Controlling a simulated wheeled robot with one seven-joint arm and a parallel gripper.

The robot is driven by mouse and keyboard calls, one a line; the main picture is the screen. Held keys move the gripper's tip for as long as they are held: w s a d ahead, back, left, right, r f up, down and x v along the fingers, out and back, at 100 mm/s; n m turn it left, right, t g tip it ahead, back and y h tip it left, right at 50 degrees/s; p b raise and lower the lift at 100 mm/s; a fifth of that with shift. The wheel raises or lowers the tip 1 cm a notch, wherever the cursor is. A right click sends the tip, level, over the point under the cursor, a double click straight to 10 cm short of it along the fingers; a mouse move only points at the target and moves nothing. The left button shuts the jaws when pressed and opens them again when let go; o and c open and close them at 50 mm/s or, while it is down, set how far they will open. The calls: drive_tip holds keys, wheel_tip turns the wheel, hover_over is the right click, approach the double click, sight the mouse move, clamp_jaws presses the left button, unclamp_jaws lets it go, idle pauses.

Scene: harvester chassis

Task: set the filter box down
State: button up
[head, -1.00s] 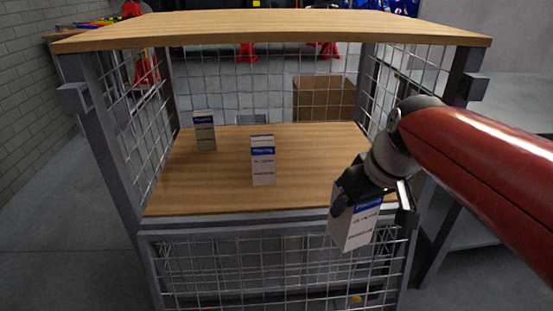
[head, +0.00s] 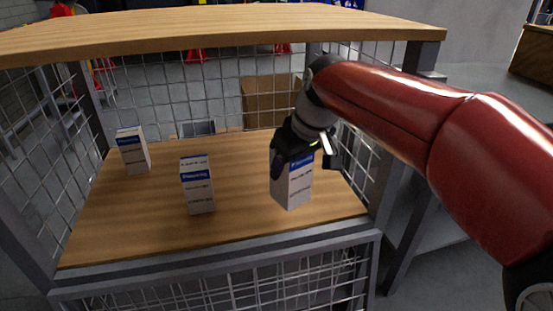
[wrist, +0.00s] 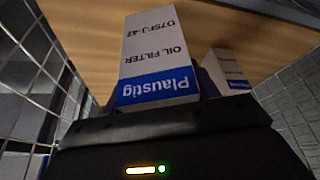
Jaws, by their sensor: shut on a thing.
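My gripper (head: 304,160) is shut on a white and blue filter box (head: 292,187), gripping its upper part. The box is upright, slightly tilted in the picture, over the right part of the wooden shelf (head: 240,212). I cannot tell whether its bottom touches the shelf. In the wrist view the held box (wrist: 158,50) shows large and upside down, with "Plaustig" and "OIL FILTER" on it. Two similar boxes stand on the shelf: one in the middle (head: 198,186) and one at the back left (head: 134,152).
A wooden top board (head: 210,25) hangs over the shelf. Wire mesh closes the sides and back, with the right mesh (head: 358,160) close to my gripper. A brown carton (head: 268,103) shows behind the back mesh. Bare shelf lies between the middle box and the held one.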

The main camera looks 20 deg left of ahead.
drive_tip(key=w+a+p, duration=0.1)
drive_tip(key=w+a, duration=0.5)
drive_tip(key=w, duration=0.3)
wheel_tip(320, 180, down, 7)
drive_tip(key=b, duration=0.2)
drive_tip(key=shift+w+d+b, duration=0.15)
drive_tip(key=shift+b, duration=0.2)
drive_tip(key=shift+f, duration=0.15)
drive_tip(key=o, duration=1.3)
